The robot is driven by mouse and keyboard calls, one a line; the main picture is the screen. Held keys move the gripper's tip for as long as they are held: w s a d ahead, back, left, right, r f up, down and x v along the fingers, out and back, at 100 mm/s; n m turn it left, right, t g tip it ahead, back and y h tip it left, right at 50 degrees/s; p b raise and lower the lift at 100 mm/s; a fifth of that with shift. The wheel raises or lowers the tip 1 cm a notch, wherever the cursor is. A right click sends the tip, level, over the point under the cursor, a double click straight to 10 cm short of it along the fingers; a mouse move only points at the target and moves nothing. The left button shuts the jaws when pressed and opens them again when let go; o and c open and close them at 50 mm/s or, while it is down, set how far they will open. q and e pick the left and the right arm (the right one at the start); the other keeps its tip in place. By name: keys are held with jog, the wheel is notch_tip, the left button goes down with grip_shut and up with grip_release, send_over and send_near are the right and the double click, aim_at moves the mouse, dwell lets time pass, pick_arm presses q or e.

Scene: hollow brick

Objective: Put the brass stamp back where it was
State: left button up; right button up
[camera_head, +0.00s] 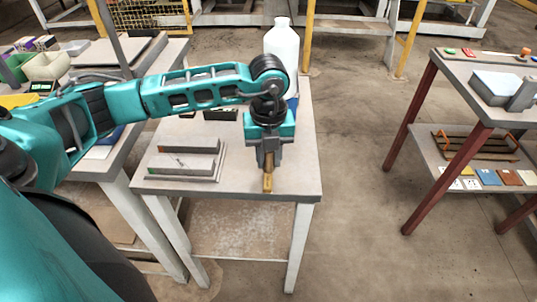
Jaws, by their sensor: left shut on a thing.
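My left gripper (268,160) points down over the front right part of the small grey table (240,188). It is shut on the brass stamp (268,183), a small golden block that shows below the fingers. The stamp is near the table's front edge; I cannot tell whether it touches the top. Its upper part is hidden between the fingers. My right gripper is not in view.
A grey stepped block (185,160) lies left of the gripper on the table. A white bottle (282,45) stands behind my wrist. Dark boxes (220,114) sit behind my forearm. A red-legged table (480,85) stands at the right, across open floor.

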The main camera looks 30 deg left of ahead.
pick_arm(q)
jog(key=shift+f, duration=0.1)
jog(key=o, duration=0.9)
jog(key=shift+r, duration=0.4)
notch_tip(320, 180, up, 11)
jog(key=shift+f+p, duration=0.2)
jog(key=shift+p, duration=0.2)
jog(key=shift+r, duration=0.5)
